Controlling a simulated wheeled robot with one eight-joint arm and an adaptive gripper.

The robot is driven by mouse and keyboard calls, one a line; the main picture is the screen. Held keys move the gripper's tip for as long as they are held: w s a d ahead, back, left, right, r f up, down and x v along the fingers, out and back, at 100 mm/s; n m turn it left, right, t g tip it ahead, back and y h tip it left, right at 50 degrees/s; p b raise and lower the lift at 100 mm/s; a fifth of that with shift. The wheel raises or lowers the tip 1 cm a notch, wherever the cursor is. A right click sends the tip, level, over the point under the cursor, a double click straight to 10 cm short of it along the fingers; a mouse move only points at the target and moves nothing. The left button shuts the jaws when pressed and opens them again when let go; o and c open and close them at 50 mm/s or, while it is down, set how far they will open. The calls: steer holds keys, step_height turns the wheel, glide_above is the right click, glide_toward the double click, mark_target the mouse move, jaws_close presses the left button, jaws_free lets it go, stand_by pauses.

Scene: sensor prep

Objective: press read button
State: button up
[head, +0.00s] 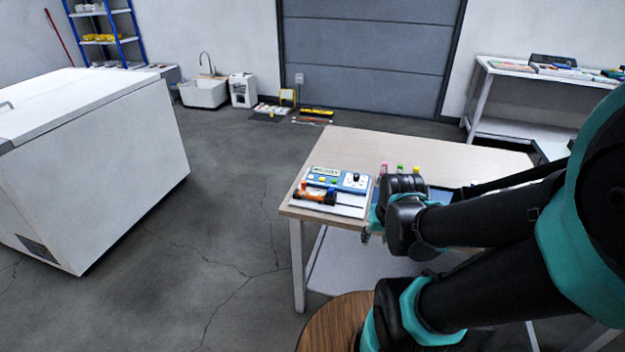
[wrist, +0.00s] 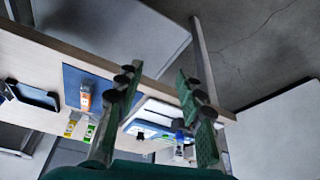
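A blue and white instrument (head: 338,179) with a small display, small coloured buttons and a dark knob sits on a white tray (head: 343,210) at the table's left end. The button labels are too small to read, so I cannot tell which is the read button. My gripper (wrist: 157,80) is open and empty, its two green fingers spread apart. In the wrist view the instrument (wrist: 150,132) shows partly between the fingers, beyond them. In the head view my gripper (head: 371,234) is right of the tray, largely hidden by my arm.
An orange and black tool (head: 318,196) lies on the tray in front of the instrument. Small capped vials (head: 400,169) stand to its right. A blue mat (wrist: 76,80) holds an orange item. A white chest (head: 90,150) stands left, across clear floor.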

steer(key=shift+c, duration=0.6)
jaws_close()
stand_by(0.9)
